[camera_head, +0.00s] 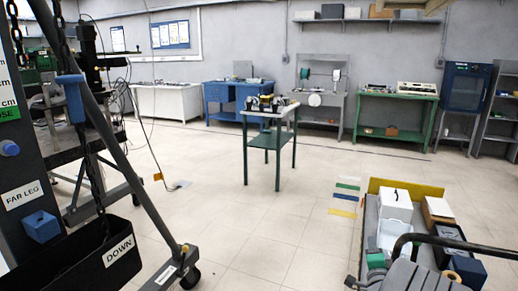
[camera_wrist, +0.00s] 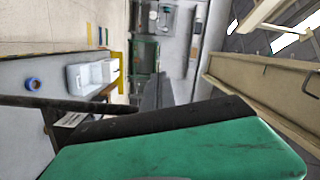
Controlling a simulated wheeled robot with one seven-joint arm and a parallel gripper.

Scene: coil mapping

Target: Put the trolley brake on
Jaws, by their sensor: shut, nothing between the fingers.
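A low loaded cart (camera_head: 365,222) with a yellow end board stands at the lower right of the head view; I cannot tell if it is the trolley. At the left edge stands a dark panel (camera_head: 25,170) with a "FAR LEG" label, a blue block (camera_head: 40,227) and a blue knob (camera_head: 8,148). No part is clearly recognisable as the brake. In the wrist view, a scuffed green surface (camera_wrist: 180,155) with a black edge fills the bottom, close to the camera. I cannot make out my gripper's fingers in either view.
A slanted grey leg (camera_head: 133,175) ends in a caster (camera_head: 189,276). A black bin (camera_head: 110,255) marked "DOWN" hangs by it. A green-legged table (camera_head: 268,140) stands mid-room. White containers (camera_head: 395,205) lie on the cart. Open floor lies between leg and cart.

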